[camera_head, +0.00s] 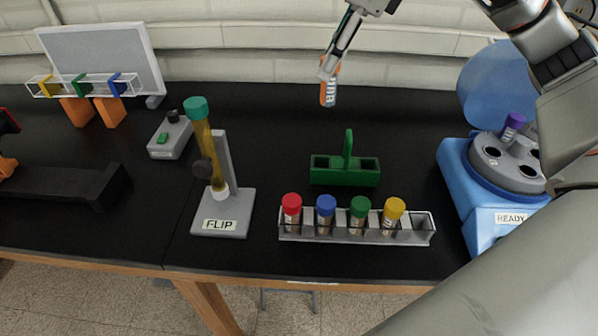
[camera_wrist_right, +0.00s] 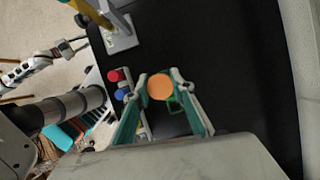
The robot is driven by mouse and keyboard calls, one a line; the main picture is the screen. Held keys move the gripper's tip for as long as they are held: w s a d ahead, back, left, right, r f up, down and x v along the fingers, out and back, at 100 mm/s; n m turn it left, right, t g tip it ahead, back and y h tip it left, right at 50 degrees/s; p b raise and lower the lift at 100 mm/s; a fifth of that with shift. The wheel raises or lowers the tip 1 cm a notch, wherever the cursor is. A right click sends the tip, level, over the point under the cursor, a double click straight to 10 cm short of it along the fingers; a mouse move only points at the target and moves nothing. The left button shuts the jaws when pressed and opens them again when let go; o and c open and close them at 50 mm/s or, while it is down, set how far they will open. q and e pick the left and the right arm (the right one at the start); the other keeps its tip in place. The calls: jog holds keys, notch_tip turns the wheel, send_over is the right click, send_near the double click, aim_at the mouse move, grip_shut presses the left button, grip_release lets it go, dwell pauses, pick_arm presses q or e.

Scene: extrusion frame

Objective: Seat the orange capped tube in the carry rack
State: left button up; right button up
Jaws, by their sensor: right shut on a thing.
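The orange capped tube (camera_head: 328,93) hangs in the air above the back of the black bench in the head view. My right gripper (camera_head: 328,72) is shut on it. In the right wrist view the orange cap (camera_wrist_right: 161,87) shows end-on between the two fingers. The green carry rack (camera_head: 345,178), with an upright handle and open slots on either side, stands on the bench, nearer the front than the tube. In the right wrist view the rack (camera_wrist_right: 174,106) is partly hidden behind the cap.
A clear rack (camera_head: 425,228) with red, blue, green and yellow capped tubes stands in front of the carry rack. A FLIP stand (camera_head: 225,212) is to the left, a blue centrifuge (camera_head: 470,212) with its lid up to the right.

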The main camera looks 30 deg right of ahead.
jog(key=shift+w+a+f, duration=0.1)
jog(key=shift+a+f, duration=0.05)
jog(key=shift+f, duration=0.15)
jog(key=shift+f+b, duration=0.9)
jog(key=shift+f, duration=8.85)
jog(key=shift+f, duration=0.2)
jog(key=o, duration=0.9)
jog(key=shift+r, duration=0.1)
